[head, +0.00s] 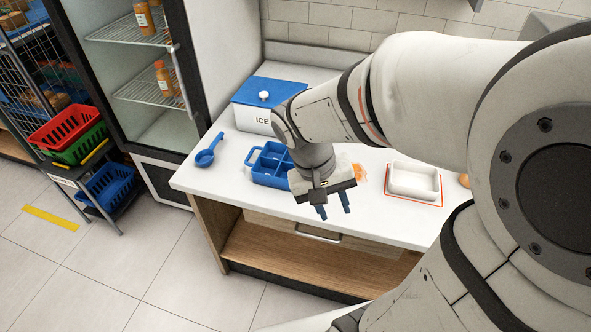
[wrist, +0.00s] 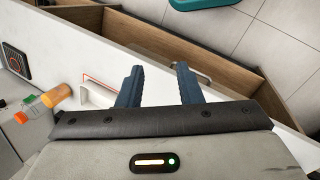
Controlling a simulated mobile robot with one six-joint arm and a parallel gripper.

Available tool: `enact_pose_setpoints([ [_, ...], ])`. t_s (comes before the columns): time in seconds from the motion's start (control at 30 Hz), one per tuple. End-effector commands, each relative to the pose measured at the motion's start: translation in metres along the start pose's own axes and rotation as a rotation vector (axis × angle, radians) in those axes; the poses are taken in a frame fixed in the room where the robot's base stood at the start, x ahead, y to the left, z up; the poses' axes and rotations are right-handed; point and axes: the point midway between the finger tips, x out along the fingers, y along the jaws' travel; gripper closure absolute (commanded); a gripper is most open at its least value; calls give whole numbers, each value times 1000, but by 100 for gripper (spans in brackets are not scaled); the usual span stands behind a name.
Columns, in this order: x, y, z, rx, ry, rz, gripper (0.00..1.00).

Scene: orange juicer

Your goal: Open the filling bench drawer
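The filling bench has a white countertop (head: 215,175). Below its front edge is a pale wood drawer front (head: 272,226) with a metal bar handle (head: 318,234). The drawer looks shut, though the countertop and my gripper hide part of it. My gripper (head: 334,210) points down over the front edge of the bench, above the handle in the picture. Its two dark blue fingers are apart with nothing between them. In the wrist view my gripper (wrist: 157,70) also shows open, with part of the handle (wrist: 205,79) just beyond the right finger.
On the counter are a blue scoop (head: 208,152), a blue divided caddy (head: 268,170), an ice bin (head: 256,118) and a white tray (head: 414,182). An open shelf (head: 290,262) lies below the drawer. A fridge (head: 150,100) stands left. The floor before the bench is clear.

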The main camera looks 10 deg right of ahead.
Motion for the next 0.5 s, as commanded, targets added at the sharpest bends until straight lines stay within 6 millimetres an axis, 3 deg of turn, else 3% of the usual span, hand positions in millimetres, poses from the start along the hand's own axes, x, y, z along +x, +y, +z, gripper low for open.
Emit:
enact_pose_setpoints([
  [0.03,26,-9,-7,-1,-46,63,68],
  [0.27,92,-28,-34,35,-150,393,68],
  [0.5,158,-57,-69,55,-105,765,68],
])
